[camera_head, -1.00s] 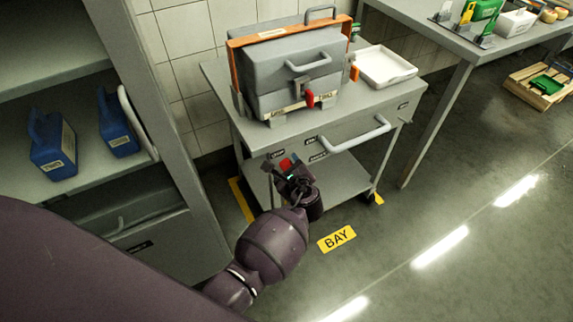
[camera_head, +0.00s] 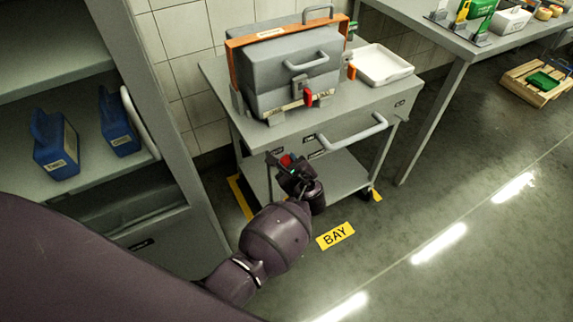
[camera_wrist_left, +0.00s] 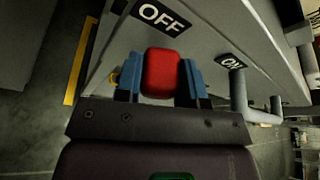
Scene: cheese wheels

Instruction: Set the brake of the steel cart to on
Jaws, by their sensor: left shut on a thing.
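The steel cart (camera_head: 345,119) stands against the tiled wall. Its brake handle, a red knob (camera_wrist_left: 162,74), is on the cart's front, between the blue fingers of my left gripper (camera_wrist_left: 163,80). The gripper is shut on the knob. In the head view the left gripper (camera_head: 289,166) is at the front left of the cart, below its top. In the left wrist view the OFF label (camera_wrist_left: 161,16) is just above the knob and the ON label (camera_wrist_left: 231,62) is to its right. The handle's pivot is hidden. My right gripper is not in view.
A grey case with an orange band (camera_head: 291,72) and a white tray (camera_head: 382,65) are on the cart. The cart's bar handle (camera_head: 355,134) is right of the gripper.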

